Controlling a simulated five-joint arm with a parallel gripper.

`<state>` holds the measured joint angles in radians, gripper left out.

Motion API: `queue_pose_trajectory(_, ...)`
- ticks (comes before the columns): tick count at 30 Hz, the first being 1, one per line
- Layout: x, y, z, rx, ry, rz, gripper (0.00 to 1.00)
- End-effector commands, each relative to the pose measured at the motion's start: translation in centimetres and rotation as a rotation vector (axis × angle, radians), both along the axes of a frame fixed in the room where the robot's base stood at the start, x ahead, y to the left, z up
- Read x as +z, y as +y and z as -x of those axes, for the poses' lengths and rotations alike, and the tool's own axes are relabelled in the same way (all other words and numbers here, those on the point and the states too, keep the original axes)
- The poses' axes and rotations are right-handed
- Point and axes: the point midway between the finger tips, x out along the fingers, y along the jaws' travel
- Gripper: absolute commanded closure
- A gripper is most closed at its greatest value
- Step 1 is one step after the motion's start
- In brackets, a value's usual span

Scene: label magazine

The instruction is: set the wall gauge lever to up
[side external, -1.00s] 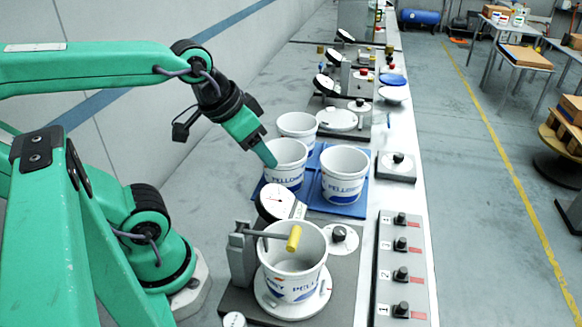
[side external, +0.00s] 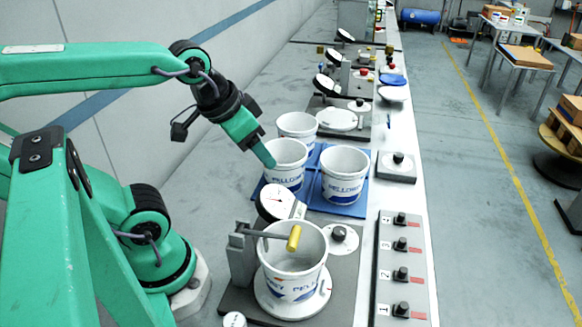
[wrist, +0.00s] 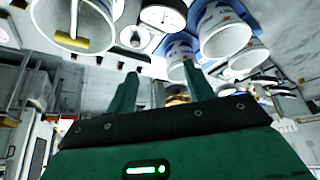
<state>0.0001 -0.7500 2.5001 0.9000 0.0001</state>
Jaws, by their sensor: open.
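A grey lever with a yellow grip (side external: 294,238) sticks out sideways, roughly level, from a grey post (side external: 242,254). Its grip hangs over the mouth of the front white bucket (side external: 290,268). A round white dial gauge (side external: 275,201) with a red needle stands just behind the post. I cannot tell for sure that this lever is the wall gauge lever. My gripper (side external: 262,150) is open and empty at the left rear bucket, behind and apart from the lever. In the wrist view my gripper (wrist: 160,75) shows two spread green fingers; the yellow grip (wrist: 84,43) is at upper left.
White buckets (side external: 344,175) stand on a blue tray (side external: 325,208) beside my gripper. A strip of numbered black knobs (side external: 401,274) lies on the right bench edge. A knob box (side external: 396,167) sits behind it. More gauges and discs line the bench further back.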

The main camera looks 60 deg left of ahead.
Motion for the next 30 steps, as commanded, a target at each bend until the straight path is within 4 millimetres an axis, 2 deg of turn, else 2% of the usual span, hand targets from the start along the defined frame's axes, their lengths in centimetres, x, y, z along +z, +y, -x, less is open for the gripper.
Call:
queue_pose_trajectory(5, 0.0, 0.0, 0.0, 0.000, 0.000, 0.000, 0.48)
queue_pose_trajectory(8, 0.0, 0.0, 0.0, 0.001, 0.001, 0.000, 0.62)
queue_pose_trajectory(14, 0.0, -0.6, -0.2, 0.025, 0.028, 0.026, 0.62)
queue_pose_trajectory(20, 0.0, -2.4, -0.7, 0.109, 0.114, 0.093, 0.62)
queue_pose_trajectory(30, -0.1, -7.3, -1.3, 0.368, 0.335, 0.177, 0.62)
